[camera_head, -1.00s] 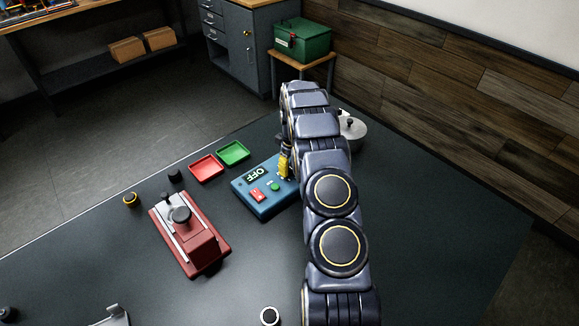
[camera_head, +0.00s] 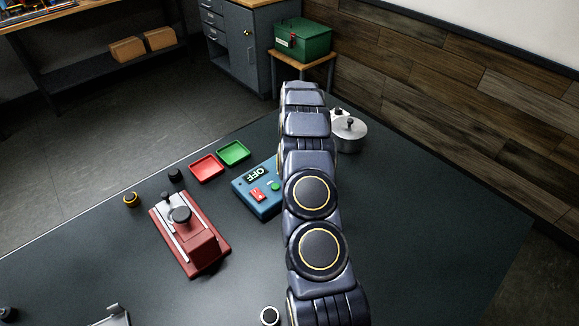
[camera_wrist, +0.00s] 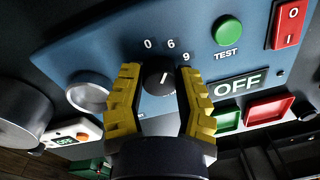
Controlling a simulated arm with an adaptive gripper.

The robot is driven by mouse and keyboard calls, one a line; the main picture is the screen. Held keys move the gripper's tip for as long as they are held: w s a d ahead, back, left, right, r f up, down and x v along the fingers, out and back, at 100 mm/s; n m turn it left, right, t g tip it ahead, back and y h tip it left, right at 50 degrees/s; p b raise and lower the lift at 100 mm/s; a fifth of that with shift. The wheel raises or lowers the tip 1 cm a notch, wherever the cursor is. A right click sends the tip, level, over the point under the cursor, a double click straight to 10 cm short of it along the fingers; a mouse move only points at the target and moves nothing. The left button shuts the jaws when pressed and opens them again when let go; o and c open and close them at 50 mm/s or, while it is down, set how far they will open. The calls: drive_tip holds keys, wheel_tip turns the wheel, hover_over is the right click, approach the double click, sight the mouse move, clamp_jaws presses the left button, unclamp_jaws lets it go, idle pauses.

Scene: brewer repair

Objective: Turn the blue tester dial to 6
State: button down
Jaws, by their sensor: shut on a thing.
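The blue tester (camera_head: 262,206) sits on the dark table in the head view, partly hidden behind my arm. In the wrist view its blue panel (camera_wrist: 200,60) carries a black dial (camera_wrist: 155,78) with the marks 0, 6 and 9 above it. The dial's white pointer line is directed upward, roughly toward the 6. My gripper (camera_wrist: 160,78) has its yellow fingers on both sides of the dial and is shut on it. The fingers and wrist hide the dial's lower part. The tester's display (camera_wrist: 237,85) reads OFF. In the head view my gripper is hidden behind my arm.
The panel also has a green TEST button (camera_wrist: 228,29) and a red rocker switch (camera_wrist: 287,24). Red (camera_head: 206,167) and green (camera_head: 233,152) trays lie behind the tester. A red fixture (camera_head: 190,240) stands at left, a metal pot (camera_head: 349,135) at right. The front right table is clear.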

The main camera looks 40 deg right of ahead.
drive_tip(key=shift+f+m, duration=0.1)
drive_tip(key=shift+m, duration=0.3)
drive_tip(key=shift+s, duration=0.1)
drive_tip(key=c, duration=0.6)
unclamp_jaws()
drive_tip(key=shift+c, duration=0.2)
wheel_tip(320, 180, up, 12)
drive_tip(key=shift+d, duration=0.3)
